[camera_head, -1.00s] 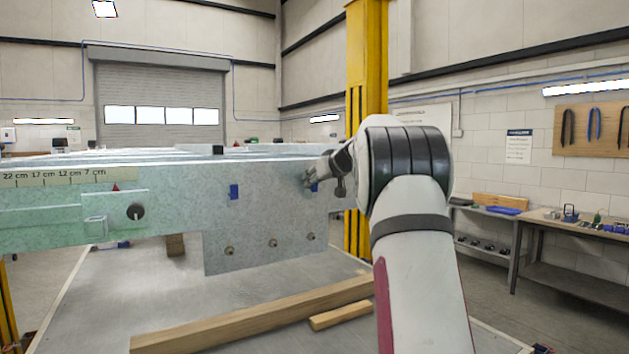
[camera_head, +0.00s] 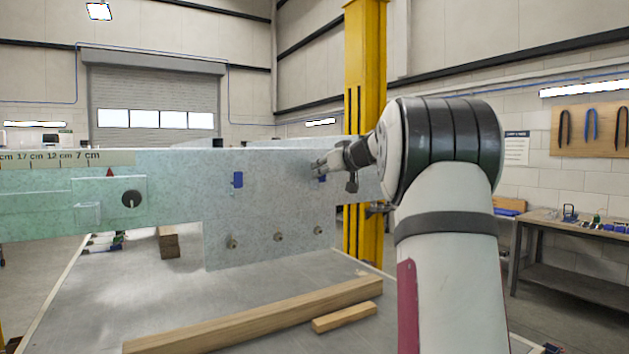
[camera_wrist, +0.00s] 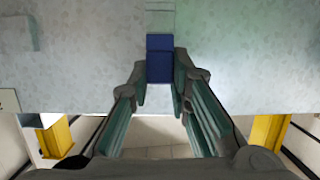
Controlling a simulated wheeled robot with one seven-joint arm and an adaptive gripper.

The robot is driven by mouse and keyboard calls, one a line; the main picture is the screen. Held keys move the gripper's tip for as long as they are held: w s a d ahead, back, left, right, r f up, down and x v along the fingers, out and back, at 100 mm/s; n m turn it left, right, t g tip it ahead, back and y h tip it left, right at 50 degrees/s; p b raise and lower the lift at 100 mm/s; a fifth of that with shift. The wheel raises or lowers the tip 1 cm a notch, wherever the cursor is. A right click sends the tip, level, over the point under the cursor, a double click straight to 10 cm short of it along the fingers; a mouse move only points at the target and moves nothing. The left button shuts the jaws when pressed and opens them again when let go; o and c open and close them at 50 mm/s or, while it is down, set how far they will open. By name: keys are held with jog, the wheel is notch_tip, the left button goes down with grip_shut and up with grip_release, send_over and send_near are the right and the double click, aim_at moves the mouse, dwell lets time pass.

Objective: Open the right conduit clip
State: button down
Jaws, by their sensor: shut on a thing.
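The right conduit clip (camera_head: 322,179) is a small blue block on the upright face of the galvanised trailer frame (camera_head: 275,200), mostly behind my gripper in the head view. In the wrist view the clip (camera_wrist: 160,58) shows as two blue parts with a seam between them, below a pale strip. My gripper (camera_wrist: 160,80) has a finger on each side of the lower blue part and is shut on it. In the head view my gripper (camera_head: 318,168) reaches the plate from the right. I cannot tell whether the clip is open.
Another blue clip (camera_head: 237,180) sits further left on the plate. A dark round knob (camera_head: 131,199) and several bolts lie left and below. Wooden beams (camera_head: 260,315) rest on the table (camera_head: 210,295) below. A yellow post (camera_head: 366,80) stands behind my arm.

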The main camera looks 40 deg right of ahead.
jog(key=shift+s+a+f+t+h+b, duration=0.2)
jog(key=shift+t+b, duration=0.7)
jog(key=shift+b, duration=3.55)
jog(key=shift+s+d+f+t+h+b, duration=0.2)
jog(key=shift+t+b, duration=0.7)
jog(key=shift+b, duration=3.5)
jog(key=shift+s+a+f+t+h+b, duration=0.25)
jog(key=shift+t+b, duration=0.65)
jog(key=shift+b, duration=3.55)
jog(key=t+b, duration=0.1)
jog(key=b, duration=0.4)
jog(key=shift+s+f+t+h, duration=0.1)
jog(key=shift+s+t+h, duration=0.2)
jog(key=shift+s, duration=0.1)
jog(key=shift+b, duration=0.8)
jog(key=shift+r, duration=0.2)
jog(key=c, duration=1.5)
grip_release()
jog(key=shift+o, duration=0.2)
jog(key=shift+s, duration=0.1)
jog(key=v, duration=1.2)
jog(key=shift+f, duration=0.15)
jog(key=shift+d, duration=0.1)
